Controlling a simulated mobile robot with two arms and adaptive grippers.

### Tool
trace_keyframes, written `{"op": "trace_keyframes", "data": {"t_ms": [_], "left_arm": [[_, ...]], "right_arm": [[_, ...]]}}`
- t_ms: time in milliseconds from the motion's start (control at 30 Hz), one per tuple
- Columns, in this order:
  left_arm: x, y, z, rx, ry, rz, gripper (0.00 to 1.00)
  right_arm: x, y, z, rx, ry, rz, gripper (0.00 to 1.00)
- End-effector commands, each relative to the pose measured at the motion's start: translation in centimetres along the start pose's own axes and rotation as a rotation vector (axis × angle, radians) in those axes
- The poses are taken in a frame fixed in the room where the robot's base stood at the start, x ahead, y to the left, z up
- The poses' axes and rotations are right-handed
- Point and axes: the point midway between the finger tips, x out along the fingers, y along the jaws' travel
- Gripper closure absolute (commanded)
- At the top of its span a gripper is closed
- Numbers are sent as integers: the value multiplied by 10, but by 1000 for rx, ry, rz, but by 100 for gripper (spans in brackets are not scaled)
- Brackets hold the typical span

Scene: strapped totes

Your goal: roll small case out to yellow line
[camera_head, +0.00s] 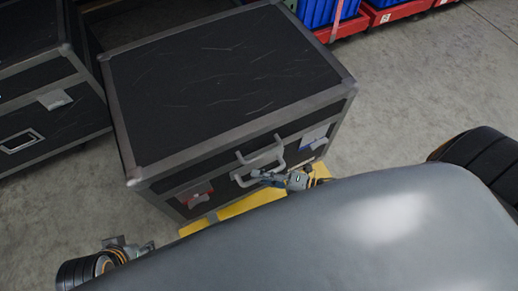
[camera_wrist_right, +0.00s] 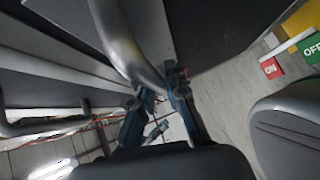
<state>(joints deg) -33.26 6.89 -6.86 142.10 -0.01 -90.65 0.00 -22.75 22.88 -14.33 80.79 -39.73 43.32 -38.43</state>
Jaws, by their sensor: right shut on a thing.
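The small case (camera_head: 225,75) is black with grey metal edges and a scratched lid. It stands upright on the grey floor in front of me. Its front face has grey bar handles (camera_head: 262,152), a red tag and a white-blue label. My right gripper (camera_head: 272,178) is at the front handle, shut on it. In the right wrist view the curved grey handle bar (camera_wrist_right: 128,52) passes between the blue-grey fingers (camera_wrist_right: 162,98). The yellow line (camera_head: 240,206) shows at the foot of the case's front, partly hidden by my body. My left gripper (camera_head: 140,248) is apart from the case, at lower left; its jaws are unclear.
Another black case (camera_head: 48,95) stands close on the left, with a narrow gap between. Blue totes (camera_head: 320,12) on red dollies (camera_head: 385,14) stand at the back right. The floor right of the case (camera_head: 410,85) is clear.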

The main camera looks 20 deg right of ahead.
Motion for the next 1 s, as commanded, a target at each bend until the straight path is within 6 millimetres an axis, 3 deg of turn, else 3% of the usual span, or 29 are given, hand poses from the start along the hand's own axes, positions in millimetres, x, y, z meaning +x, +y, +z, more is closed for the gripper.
{"op": "trace_keyframes", "data": {"t_ms": [567,600,700,1000], "left_arm": [[-1,0,-1,0,2,0,60],[-1,0,-1,0,2,0,60],[-1,0,-1,0,2,0,60],[-1,0,-1,0,3,1,60]], "right_arm": [[-3,-2,-3,1,-3,-1,100],[-4,-2,-3,1,-3,-1,78],[-3,-1,-3,1,-3,-1,63],[-5,-1,-3,0,-2,0,63]]}}
